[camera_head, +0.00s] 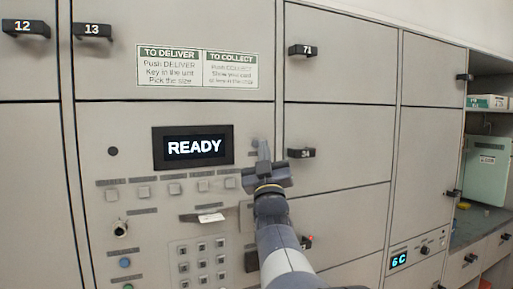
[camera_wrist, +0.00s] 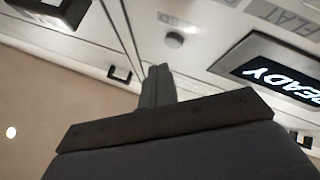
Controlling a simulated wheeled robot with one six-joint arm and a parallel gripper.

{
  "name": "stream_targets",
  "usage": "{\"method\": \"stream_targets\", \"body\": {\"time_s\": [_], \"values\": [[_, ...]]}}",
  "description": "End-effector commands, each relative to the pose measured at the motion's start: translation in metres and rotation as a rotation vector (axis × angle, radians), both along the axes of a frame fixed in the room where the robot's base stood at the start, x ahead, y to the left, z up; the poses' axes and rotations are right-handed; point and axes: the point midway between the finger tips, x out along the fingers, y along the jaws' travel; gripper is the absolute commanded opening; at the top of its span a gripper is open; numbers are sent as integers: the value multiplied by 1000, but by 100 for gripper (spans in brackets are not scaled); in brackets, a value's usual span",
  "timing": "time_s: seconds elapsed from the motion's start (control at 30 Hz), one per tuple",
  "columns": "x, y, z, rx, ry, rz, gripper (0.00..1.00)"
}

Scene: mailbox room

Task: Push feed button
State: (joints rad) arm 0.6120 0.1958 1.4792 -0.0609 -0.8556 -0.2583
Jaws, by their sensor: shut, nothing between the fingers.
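My gripper (camera_head: 263,152) is shut and empty, raised in front of the panel just right of the display in the head view. Its closed fingers also show in the wrist view (camera_wrist: 158,82), pointing at the panel. The fingertips look apart from the button. In the head view my gripper mostly hides that spot.
The READY display (camera_head: 193,147) is left of my gripper, with a row of square buttons (camera_head: 174,188) below it. A keypad (camera_head: 203,263) sits lower. A shelf (camera_head: 480,225) stands far right.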

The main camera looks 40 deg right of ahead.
Motion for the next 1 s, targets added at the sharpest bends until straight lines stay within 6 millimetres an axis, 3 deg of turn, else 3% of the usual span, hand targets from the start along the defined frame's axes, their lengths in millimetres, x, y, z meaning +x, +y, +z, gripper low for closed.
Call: {"method": "stream_targets", "body": {"time_s": [0.4, 1.0], "values": [[-37, 9, -2, 0, -1, -1, 0], [-39, 9, -1, 2, 0, 0, 0]]}}
